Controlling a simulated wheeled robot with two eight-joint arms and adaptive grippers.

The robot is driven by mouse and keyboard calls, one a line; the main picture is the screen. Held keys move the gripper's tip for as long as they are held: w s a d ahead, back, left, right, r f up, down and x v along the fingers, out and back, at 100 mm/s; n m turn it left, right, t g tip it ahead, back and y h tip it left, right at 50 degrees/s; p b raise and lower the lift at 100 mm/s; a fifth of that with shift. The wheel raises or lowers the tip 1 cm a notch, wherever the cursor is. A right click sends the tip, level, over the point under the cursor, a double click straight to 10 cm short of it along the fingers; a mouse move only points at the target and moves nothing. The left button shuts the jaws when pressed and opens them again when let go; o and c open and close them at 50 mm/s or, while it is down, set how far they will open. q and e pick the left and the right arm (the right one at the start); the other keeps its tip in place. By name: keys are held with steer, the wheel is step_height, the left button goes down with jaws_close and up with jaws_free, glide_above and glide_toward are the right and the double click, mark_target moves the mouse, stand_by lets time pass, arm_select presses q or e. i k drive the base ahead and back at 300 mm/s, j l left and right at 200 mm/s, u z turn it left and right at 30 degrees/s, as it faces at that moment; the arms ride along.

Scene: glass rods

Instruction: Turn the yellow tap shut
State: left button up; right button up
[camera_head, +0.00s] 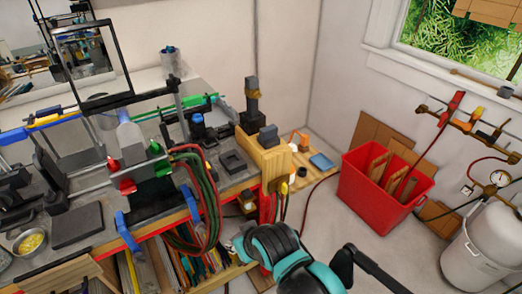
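I cannot make out a yellow tap for certain. An orange-yellow handle (477,113) shows on the wall rack at the right, but it is too small to tell what it is. A round pressure gauge (499,178) stands above a white tank (485,245) at the right edge, with a red hose near it. A teal and black arm (285,258) of mine comes in at the bottom centre, with dark parts beside it. I see no gripper fingertips, and no gripper touches the gauge or tank.
A workbench at the left carries a lathe-like rig, clamps, a dark block (77,226) and a bowl of yellow bits (30,243). A red crate (382,190) with wooden pieces stands on the floor. Floor between crate and my arm is mostly clear.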

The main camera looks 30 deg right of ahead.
mark_target(282, 185)
steer(key=l+z, duration=0.3)
steer(key=z, duration=0.2)
steer(key=k+l+z, duration=0.1)
steer(key=l+z, duration=0.2)
steer(key=z, duration=0.2)
